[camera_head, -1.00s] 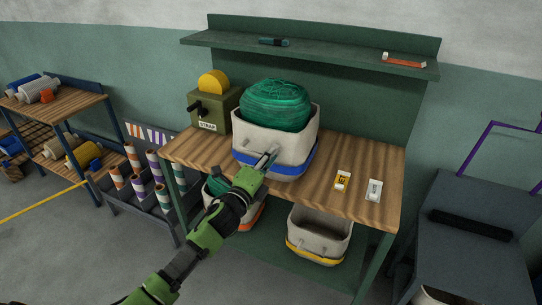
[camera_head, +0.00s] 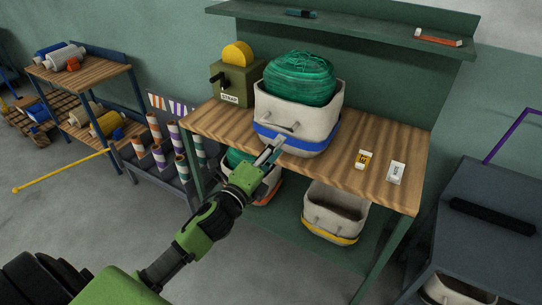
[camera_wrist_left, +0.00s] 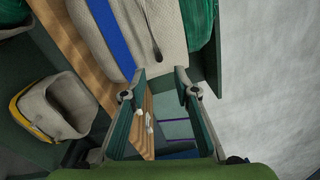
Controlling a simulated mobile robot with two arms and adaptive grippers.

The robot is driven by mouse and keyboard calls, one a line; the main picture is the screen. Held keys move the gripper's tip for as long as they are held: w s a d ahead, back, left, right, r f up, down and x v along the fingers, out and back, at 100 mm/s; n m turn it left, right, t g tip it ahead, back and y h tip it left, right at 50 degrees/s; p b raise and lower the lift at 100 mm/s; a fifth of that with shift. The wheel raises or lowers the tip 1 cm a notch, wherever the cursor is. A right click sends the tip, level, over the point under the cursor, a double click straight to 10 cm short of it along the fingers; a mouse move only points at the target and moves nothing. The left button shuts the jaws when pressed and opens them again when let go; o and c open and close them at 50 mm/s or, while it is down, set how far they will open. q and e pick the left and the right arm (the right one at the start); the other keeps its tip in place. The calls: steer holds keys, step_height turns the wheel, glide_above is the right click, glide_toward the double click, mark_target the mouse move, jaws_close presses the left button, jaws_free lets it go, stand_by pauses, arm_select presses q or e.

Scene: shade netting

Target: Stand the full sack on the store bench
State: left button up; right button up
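The full sack (camera_head: 328,112) is pale with a blue band and stands upright on the wooden store bench (camera_head: 405,185). Green netting (camera_head: 300,78) bulges out of its top. A handle (camera_head: 280,126) shows on its front. My left gripper (camera_head: 277,146) is just in front of the sack's lower front, below the handle. In the left wrist view my left gripper (camera_wrist_left: 160,88) has its fingers apart with nothing between them. The sack (camera_wrist_left: 160,30) with its blue band (camera_wrist_left: 103,28) is beyond the fingertips there. My right gripper is not in view.
Under the bench are a yellow-banded open sack (camera_head: 335,212) and an orange-banded sack (camera_head: 268,190) with green netting. A strap box (camera_head: 236,82) stands left of the full sack. A dark cart (camera_head: 490,215) stands at right.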

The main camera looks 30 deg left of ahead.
arm_select(q)
steer(key=shift+s, duration=1.2)
steer(key=shift+a, duration=0.1)
steer(key=s+a+f+n+g+y, duration=0.1)
steer(key=s+a+f+n+g, duration=0.15)
steer(key=f, duration=0.95)
steer(key=s+a+f+n+g+y, duration=0.1)
steer(key=f+n+g, duration=0.25)
steer(key=f, duration=0.95)
steer(key=s+d+f+n+g, duration=0.1)
steer(key=s+f+n+g, duration=0.15)
steer(key=s+f, duration=0.65)
steer(key=s+f+n+g, duration=0.2)
steer(key=s+f+n, duration=0.15)
steer(key=f, duration=0.85)
steer(key=s+d+f+n+g, duration=0.2)
steer(key=s+f, duration=0.3)
steer(key=s, duration=0.6)
steer(key=s+d+f+n+g, duration=0.2)
steer(key=s+f, duration=0.4)
steer(key=s, duration=0.5)
steer(key=s+d+f+n+g, duration=0.2)
steer(key=s+f, duration=0.4)
steer(key=s, duration=0.5)
steer(key=shift+s+d+f+n+g+h, duration=0.15)
steer(key=shift+d+n+g+h, duration=0.25)
steer(key=shift+d+g, duration=0.15)
